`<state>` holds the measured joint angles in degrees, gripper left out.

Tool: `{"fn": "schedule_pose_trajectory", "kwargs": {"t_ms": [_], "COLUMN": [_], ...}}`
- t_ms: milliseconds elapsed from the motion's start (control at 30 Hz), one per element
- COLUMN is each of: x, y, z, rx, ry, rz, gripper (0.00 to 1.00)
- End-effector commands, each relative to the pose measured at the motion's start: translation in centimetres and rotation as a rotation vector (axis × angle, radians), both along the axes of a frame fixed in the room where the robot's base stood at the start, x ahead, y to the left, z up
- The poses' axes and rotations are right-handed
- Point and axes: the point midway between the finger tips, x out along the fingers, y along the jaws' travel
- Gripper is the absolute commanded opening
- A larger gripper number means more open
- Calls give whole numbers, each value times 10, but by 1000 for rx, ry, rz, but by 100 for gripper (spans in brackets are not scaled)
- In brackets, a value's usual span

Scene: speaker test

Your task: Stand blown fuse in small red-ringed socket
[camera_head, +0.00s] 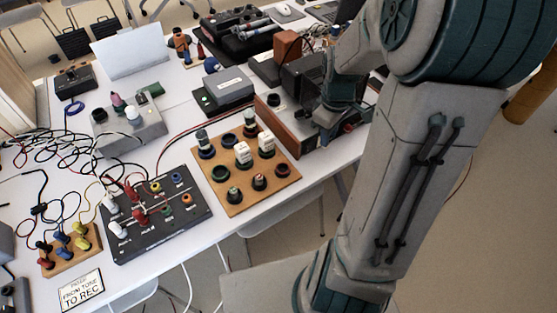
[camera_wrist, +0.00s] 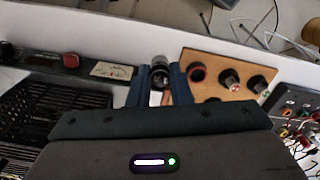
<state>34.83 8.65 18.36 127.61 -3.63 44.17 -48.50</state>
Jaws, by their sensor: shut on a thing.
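My gripper (camera_wrist: 160,90) is shut on a small grey-and-dark cylinder, which I take to be the blown fuse (camera_wrist: 159,72). Its lower end is hard to make out. In the head view my gripper (camera_head: 338,112) is near the dark equipment right of the board, and the fuse cannot be made out there. The red-ringed socket (camera_head: 282,171) is at the right end of the board's front row and looks empty. In the wrist view this socket (camera_wrist: 196,72) is just right of the fingers, apart from the fuse.
The wooden board (camera_head: 234,208) holds several other sockets, two white blocks (camera_head: 243,153) and upright cylinders at the back. A wood-sided meter unit (camera_head: 279,127) stands close behind its right side. A black panel (camera_head: 157,244) with plugs and cables is left of it.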

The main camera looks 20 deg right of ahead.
Motion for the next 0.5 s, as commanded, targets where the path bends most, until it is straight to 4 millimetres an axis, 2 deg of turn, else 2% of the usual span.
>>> {"fn": "schedule_pose_trajectory", "kwargs": {"t_ms": [67, 167, 500], "x": [-3, -2, 18], "y": [-1, 10, 84], "z": [1, -5, -52], "rx": [-4, -3, -2], "ry": [1, 4, 5], "rz": [19, 33, 36], "gripper": [0, 0, 0]}}
